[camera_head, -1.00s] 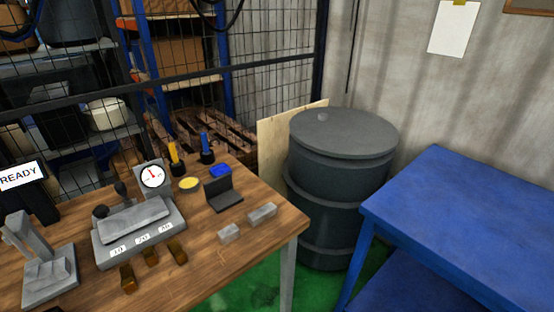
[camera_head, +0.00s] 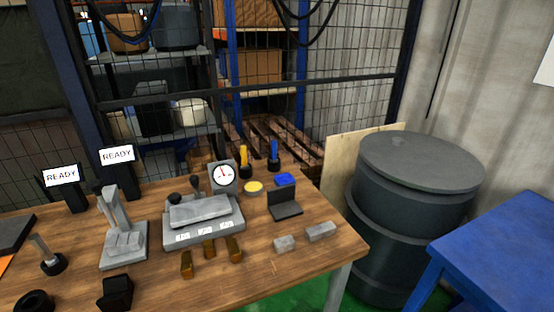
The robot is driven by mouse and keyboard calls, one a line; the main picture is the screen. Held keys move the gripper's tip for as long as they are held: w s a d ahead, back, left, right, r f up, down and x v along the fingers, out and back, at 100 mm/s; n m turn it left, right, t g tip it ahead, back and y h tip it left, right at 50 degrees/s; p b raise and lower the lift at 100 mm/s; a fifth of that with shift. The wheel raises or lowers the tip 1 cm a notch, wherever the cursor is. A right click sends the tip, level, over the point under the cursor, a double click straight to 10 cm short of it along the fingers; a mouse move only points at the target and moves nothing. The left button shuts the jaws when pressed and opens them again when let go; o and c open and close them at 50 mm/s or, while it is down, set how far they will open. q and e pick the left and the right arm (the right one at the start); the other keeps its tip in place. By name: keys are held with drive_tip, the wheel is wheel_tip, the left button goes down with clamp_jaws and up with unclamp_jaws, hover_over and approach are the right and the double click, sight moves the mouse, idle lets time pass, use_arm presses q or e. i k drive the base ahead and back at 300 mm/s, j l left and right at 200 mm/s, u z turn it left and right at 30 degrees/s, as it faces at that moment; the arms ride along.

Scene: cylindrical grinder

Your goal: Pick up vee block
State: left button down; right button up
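I cannot tell for certain which piece on the wooden table (camera_head: 265,268) is the vee block. A black block (camera_head: 115,292) with a slanted upper part sits at the table's front left. Neither of my grippers is in view.
A dark drum (camera_head: 415,200) and a blue table (camera_head: 500,245) are at right.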

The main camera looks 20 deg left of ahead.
sight(119, 290)
drive_tip(key=u, duration=1.95)
drive_tip(key=i+l, duration=0.1)
drive_tip(key=l, duration=0.15)
